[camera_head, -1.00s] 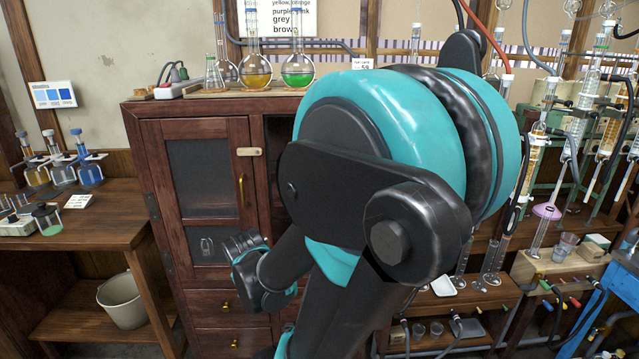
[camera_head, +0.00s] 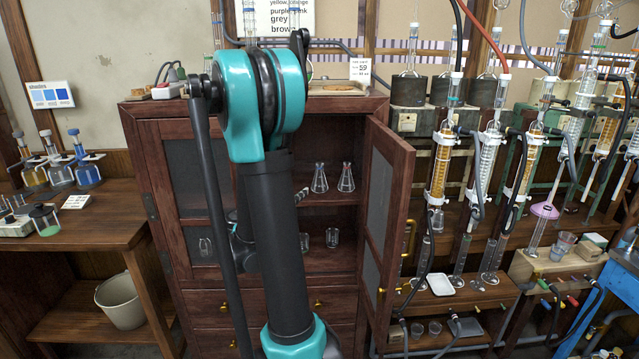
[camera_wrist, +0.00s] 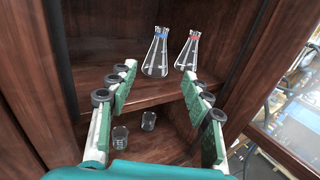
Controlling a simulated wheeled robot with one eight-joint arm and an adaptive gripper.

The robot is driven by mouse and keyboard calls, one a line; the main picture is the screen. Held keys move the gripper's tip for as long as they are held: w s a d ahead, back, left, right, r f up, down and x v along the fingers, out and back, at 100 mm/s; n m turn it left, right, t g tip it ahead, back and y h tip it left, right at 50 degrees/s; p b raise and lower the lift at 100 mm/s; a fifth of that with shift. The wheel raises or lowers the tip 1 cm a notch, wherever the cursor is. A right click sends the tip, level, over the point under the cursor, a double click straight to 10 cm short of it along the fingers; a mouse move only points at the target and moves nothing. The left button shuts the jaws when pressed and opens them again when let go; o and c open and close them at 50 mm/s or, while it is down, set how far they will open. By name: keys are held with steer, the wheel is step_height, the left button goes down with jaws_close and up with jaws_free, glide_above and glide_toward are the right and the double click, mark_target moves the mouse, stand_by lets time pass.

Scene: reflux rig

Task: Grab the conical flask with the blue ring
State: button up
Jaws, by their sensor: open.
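The conical flask with the blue ring (camera_wrist: 155,55) stands upright on the upper shelf of the open cabinet, left of a similar flask with a red ring (camera_wrist: 188,52). Both are clear glass. In the head view the two flasks show small, the left one (camera_head: 320,180) and the right one (camera_head: 346,180); ring colours are hard to read there. My gripper (camera_wrist: 159,76) is open and empty, its fingers spread in front of the shelf. The blue-ringed flask appears beyond the fingertips, between them in the picture, and apart from them. In the head view my arm hides most of the gripper.
The right cabinet door (camera_head: 388,215) stands open; the left door (camera_head: 205,190) is shut. Two small beakers (camera_head: 332,238) stand on the lower shelf. Bare shelf lies in front of the flasks. Glass columns (camera_head: 440,160) stand to the right of the cabinet.

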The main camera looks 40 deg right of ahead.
mark_target(318, 172)
steer(key=x, duration=1.1)
steer(key=shift+w+d+r, duration=0.2)
steer(key=shift+d+r, duration=0.1)
steer(key=shift+d, duration=0.05)
steer(key=shift+r+x, duration=0.2)
steer(key=shift+x, duration=2.7)
jaws_close()
